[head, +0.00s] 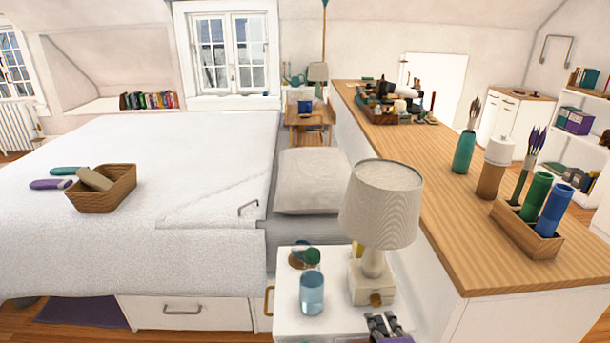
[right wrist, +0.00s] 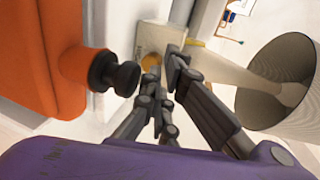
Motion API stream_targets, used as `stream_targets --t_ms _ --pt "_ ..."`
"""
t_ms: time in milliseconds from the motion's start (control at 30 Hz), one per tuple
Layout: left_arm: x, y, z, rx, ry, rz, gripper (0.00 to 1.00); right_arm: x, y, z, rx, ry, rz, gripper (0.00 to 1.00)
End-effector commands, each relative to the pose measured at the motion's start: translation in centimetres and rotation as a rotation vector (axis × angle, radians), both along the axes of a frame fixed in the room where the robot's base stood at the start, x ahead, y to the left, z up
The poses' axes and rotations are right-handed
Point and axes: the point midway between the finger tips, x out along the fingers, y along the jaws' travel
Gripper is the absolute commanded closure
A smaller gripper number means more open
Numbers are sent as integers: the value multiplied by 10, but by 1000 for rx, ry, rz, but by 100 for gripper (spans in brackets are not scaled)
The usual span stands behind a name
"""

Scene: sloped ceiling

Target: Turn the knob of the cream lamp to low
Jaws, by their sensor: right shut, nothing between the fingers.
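The cream lamp (head: 372,262) stands upright on the white bedside table, with a ribbed pale shade (head: 383,205) and a square base. A brass-coloured knob (head: 376,299) sits low on the base's front face; it also shows in the right wrist view (right wrist: 151,62), partly hidden by a finger. My right gripper (head: 381,319) is just in front of the base, below the knob in the head view. In the right wrist view its fingertips (right wrist: 173,67) are shut and empty beside the knob; I cannot tell whether they touch it. The knob's setting is not readable. My left gripper is out of view.
A blue glass (head: 312,292) and a small green and brown object (head: 305,257) stand left of the lamp on the bedside table (head: 290,318). The wooden counter (head: 480,255) rises close on the right. The bed (head: 190,235) is on the left.

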Motion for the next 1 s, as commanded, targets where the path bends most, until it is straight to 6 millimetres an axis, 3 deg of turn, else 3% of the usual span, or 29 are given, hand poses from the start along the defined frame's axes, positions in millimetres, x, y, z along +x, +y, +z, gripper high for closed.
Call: stream_targets --t_ms 233,433,1000 --pt "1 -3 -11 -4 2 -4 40 32 1 -2 1 0 -1 100" --pt "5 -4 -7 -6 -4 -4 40 52 3 0 0 0 0 100" --pt "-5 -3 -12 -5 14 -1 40 59 2 -1 0 0 -1 100"
